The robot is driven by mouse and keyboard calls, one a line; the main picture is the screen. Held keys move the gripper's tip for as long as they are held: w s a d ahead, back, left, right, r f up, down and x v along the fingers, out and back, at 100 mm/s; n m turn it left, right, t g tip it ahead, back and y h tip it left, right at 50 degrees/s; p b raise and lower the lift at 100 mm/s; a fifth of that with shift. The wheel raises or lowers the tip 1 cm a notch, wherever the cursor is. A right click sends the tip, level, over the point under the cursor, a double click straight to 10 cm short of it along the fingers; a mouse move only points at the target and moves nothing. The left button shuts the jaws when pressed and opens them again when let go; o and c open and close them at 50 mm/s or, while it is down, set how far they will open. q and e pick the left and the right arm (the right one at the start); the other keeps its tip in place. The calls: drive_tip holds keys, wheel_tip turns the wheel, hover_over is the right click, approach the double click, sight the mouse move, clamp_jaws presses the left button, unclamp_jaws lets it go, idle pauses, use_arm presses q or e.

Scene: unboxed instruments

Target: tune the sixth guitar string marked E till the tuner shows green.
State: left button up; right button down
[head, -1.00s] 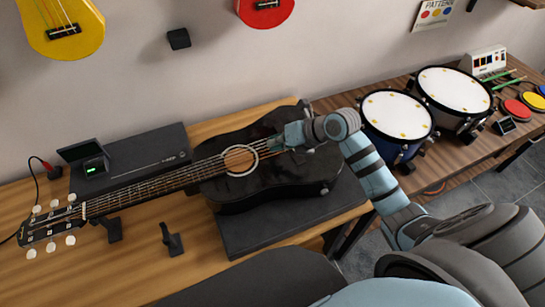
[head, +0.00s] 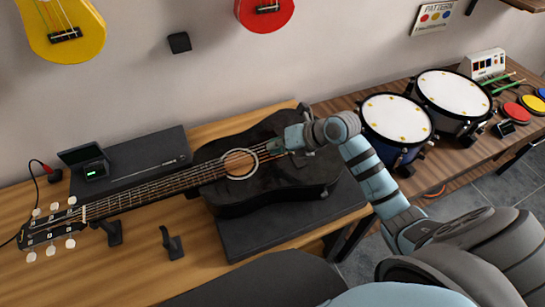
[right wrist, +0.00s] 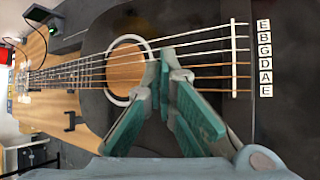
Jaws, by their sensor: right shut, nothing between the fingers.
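The black guitar (head: 255,190) lies with its body on a dark stand, its neck pointing left. Its headstock (head: 40,230) with white pegs is at the far left. The tuner (head: 95,172) behind the neck shows a small green mark, too small to read. In the right wrist view, letter labels E, B, G, D, A, E stand beside the bridge (right wrist: 235,60); the lowest label E (right wrist: 266,90) marks the sixth string. My right gripper (head: 281,145) is shut and empty over the strings, between sound hole (right wrist: 127,70) and bridge; contact is unclear. My left gripper is not in view.
A dark flat box (head: 155,155) stands behind the neck. Two small black supports (head: 173,243) are at the neck's front. Drums (head: 395,118) stand on the table at the right. Bare wooden tabletop (head: 110,275) lies in front of the neck.

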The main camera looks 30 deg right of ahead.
drive_tip(key=shift+f, duration=0.45)
drive_tip(key=shift+f+b, duration=0.3)
drive_tip(key=shift+b, duration=0.1)
idle(0.5)
drive_tip(key=shift+r, duration=0.1)
drive_tip(key=shift+r+p, duration=0.7)
drive_tip(key=shift+p, duration=0.1)
wheel_tip(320, 180, up, 5)
drive_tip(key=p, duration=0.4)
drive_tip(key=shift+p, duration=0.4)
